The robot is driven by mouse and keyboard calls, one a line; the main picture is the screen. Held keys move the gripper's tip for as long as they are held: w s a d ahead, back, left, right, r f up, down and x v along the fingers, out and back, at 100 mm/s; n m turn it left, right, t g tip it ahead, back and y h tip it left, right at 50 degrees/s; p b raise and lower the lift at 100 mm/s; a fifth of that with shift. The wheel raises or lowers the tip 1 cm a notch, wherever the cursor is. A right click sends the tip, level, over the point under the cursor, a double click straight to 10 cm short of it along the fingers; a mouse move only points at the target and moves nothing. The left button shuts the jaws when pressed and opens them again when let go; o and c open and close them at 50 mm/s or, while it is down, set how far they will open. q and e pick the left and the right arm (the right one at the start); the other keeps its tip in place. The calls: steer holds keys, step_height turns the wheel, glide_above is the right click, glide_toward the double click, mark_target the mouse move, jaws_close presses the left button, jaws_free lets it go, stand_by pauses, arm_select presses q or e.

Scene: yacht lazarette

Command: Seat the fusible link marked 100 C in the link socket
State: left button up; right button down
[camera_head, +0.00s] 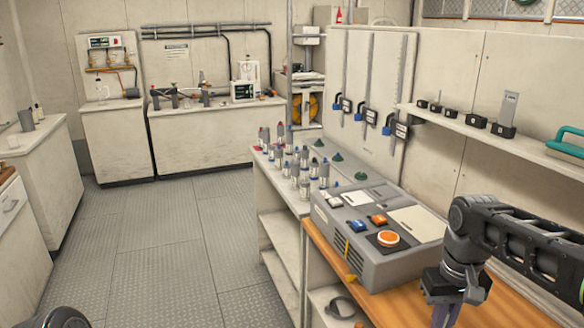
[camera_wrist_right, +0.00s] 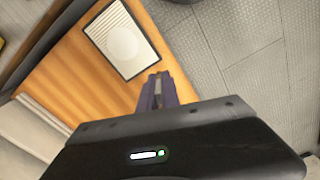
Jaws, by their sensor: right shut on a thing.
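My right gripper (camera_head: 446,312) hangs over the front right of the wooden bench top, partly cut off by the lower edge of the head view. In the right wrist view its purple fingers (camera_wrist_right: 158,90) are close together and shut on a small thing. That thing is mostly hidden between the fingers, and I cannot read a marking on it. I cannot make out a fusible link marked 100 C or the link socket for certain in either view. My left gripper is not in view.
A grey instrument box (camera_head: 375,240) with an orange round knob stands on the wooden bench (camera_head: 340,262). Several small bottles crowd the white counter behind it. A pale framed panel (camera_wrist_right: 123,38) lies near the fingers in the wrist view. A wall shelf (camera_head: 480,135) holds several dark blocks.

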steer(key=w+a+f, duration=0.8)
steer(key=a+f, duration=0.3)
steer(key=a, duration=0.1)
steer(key=shift+w+a+n, duration=0.3)
steer(key=shift+a+n, duration=0.05)
steer(key=shift+n, duration=0.05)
steer(key=shift+f, duration=0.1)
stand_by(1.0)
